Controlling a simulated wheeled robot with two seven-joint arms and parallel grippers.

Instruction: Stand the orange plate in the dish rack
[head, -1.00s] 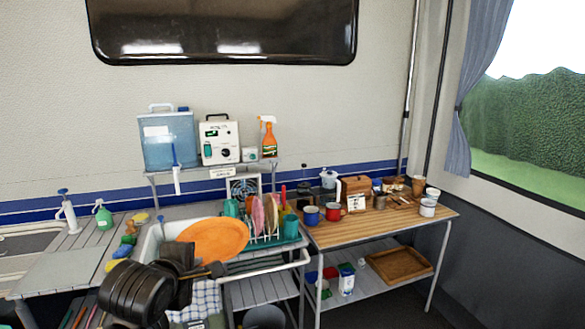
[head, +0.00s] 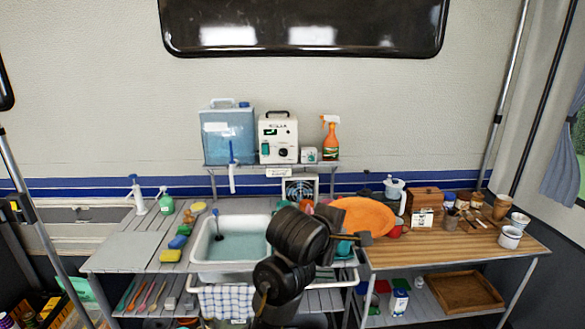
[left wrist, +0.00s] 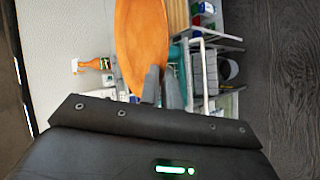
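The orange plate (head: 364,216) is held up in front of the left end of the wooden counter, tilted. In the left wrist view the plate (left wrist: 142,45) reaches away from the fingers, seen at a slant. My left gripper (left wrist: 162,84) is shut on its near edge; in the head view my dark arm hides most of the grip. The dish rack is mostly hidden behind my arm and the plate; only a bit of its teal tray (head: 346,246) shows to the right of my arm. My right gripper is in neither current view.
The sink basin (head: 230,268) with water lies left of the rack. A wooden counter (head: 450,248) with mugs, a kettle and boxes stands to the right. A shelf above holds a water tank (head: 228,134) and an orange spray bottle (head: 330,138).

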